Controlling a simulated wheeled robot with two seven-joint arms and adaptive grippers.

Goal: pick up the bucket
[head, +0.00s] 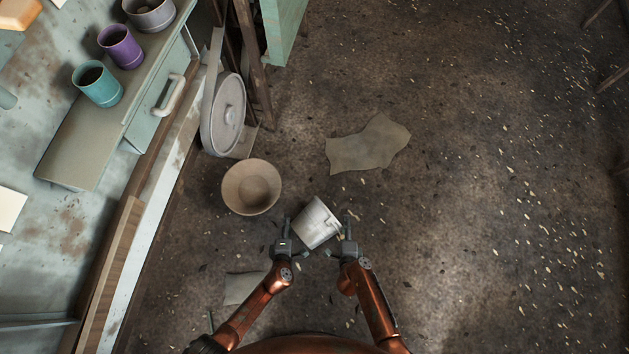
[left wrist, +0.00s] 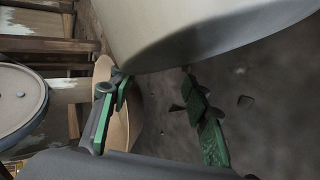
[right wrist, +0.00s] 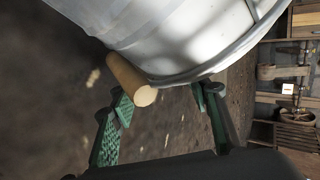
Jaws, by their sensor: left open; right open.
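A whitish metal bucket (head: 316,222) is tilted just above or on the floor between my two grippers in the head view; I cannot tell whether it touches the floor. My left gripper (head: 286,229) is open at the bucket's left side. In the left wrist view the bucket wall (left wrist: 200,30) hangs above the open fingers. My right gripper (head: 347,226) is open at the bucket's right side. In the right wrist view the bucket (right wrist: 185,35) fills the top, with a wooden handle grip (right wrist: 131,80) beside the open fingers.
A tan bowl (head: 251,187) lies on the floor left of the bucket. A grey wheel (head: 224,114) stands behind it. A flat cloth-like patch (head: 368,146) lies farther back. A workbench with a purple mug (head: 121,47) and a teal mug (head: 97,84) runs along the left. Floor at right is open.

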